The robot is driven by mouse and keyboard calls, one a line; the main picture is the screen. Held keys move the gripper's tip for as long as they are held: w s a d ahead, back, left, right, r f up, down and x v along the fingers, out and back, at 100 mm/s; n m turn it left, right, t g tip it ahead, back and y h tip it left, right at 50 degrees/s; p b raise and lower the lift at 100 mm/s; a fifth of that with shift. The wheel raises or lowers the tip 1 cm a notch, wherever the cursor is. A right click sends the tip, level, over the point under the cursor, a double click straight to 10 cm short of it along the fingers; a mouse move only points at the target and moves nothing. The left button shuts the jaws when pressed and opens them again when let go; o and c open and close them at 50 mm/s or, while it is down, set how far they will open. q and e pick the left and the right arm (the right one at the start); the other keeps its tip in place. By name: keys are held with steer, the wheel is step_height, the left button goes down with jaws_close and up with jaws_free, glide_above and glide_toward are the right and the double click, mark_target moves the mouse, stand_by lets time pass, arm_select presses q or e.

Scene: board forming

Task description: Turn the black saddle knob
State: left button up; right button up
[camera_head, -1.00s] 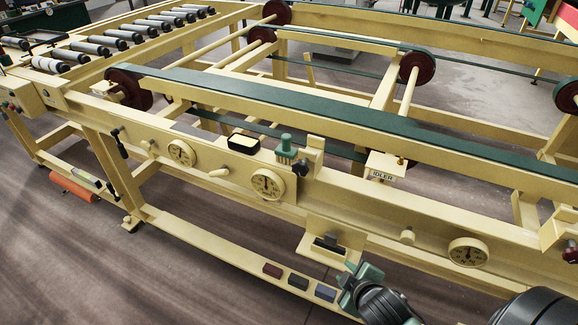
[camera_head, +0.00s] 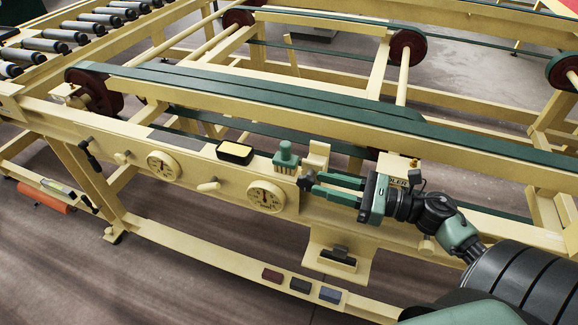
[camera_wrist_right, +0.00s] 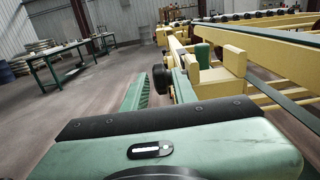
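The black saddle knob (camera_head: 305,180) sits on the front of the cream saddle block (camera_head: 318,157) on the machine's front rail. It is partly hidden by my fingertips in the head view. In the right wrist view the knob (camera_wrist_right: 160,77) shows as a dark round shape between my two green fingers. My right gripper (camera_head: 316,183) is open, its fingers pointing left, with the tips right at the knob. I cannot tell whether they touch it. The right gripper (camera_wrist_right: 158,88) also shows in the wrist view. My left gripper is not in view.
A green-handled brush (camera_head: 286,157) and a black tray with a yellow pad (camera_head: 235,152) sit left of the block. A dial (camera_head: 265,196) is below left. The IDLER bracket (camera_head: 398,166) stands behind my wrist. Small coloured blocks (camera_head: 300,284) lie on the lower rail.

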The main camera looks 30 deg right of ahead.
steer(key=p+x, duration=0.2)
steer(key=x, duration=0.4)
steer(key=shift+w+a+r, duration=0.2)
steer(key=shift+w, duration=0.1)
steer(key=shift+w+a+f, duration=0.15)
steer(key=shift+w+a, duration=0.25)
jaws_close()
